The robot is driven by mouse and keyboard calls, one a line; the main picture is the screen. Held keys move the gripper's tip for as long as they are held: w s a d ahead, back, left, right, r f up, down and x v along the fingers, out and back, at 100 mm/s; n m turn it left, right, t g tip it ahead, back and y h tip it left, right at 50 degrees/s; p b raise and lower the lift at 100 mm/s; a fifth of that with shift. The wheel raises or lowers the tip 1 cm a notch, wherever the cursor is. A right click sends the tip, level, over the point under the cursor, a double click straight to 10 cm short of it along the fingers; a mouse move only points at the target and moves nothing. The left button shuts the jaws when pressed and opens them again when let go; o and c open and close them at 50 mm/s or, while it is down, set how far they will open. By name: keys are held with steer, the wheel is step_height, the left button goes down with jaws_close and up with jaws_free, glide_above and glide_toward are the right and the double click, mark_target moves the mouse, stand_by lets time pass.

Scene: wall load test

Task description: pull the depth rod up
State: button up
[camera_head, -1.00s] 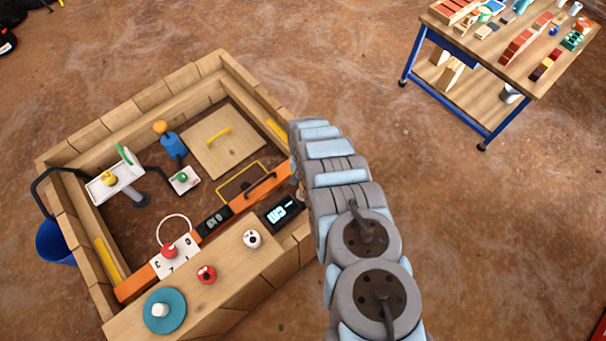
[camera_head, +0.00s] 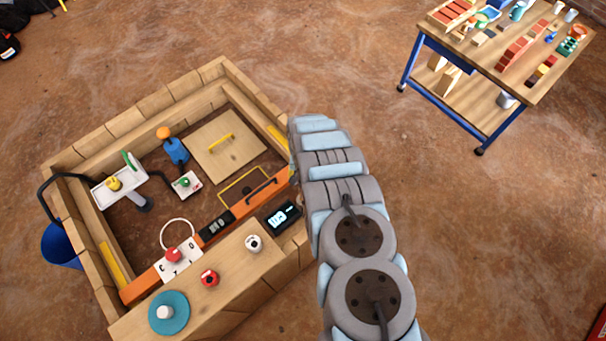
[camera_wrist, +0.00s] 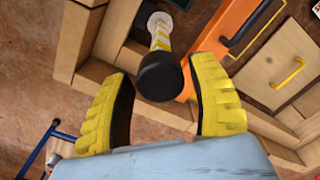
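In the wrist view, a rod with yellow and white stripes (camera_wrist: 160,33) ends in a black knob (camera_wrist: 159,77), which I take to be the depth rod. My gripper (camera_wrist: 160,66) is open, with one yellow, black-padded finger on each side of the knob. Gaps show between the knob and both fingers, and nothing is gripped. In the head view, my arm hides the rod and gripper beside the right corner of the wooden frame (camera_head: 137,103).
An orange beam (camera_head: 248,195) with a black handle crosses the frame near the rod; it also shows in the wrist view (camera_wrist: 224,27). A small display (camera_head: 283,216) sits close to my arm. A workbench (camera_head: 470,52) stands at the upper right, with open floor between.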

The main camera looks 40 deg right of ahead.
steer(key=shift+o, duration=0.6)
steer(key=shift+w+d+r, duration=0.1)
steer(key=shift+w+r, duration=0.05)
steer(key=shift+r, duration=4.7)
step_height(320, 180, up, 2)
steer(key=shift+r, duration=0.1)
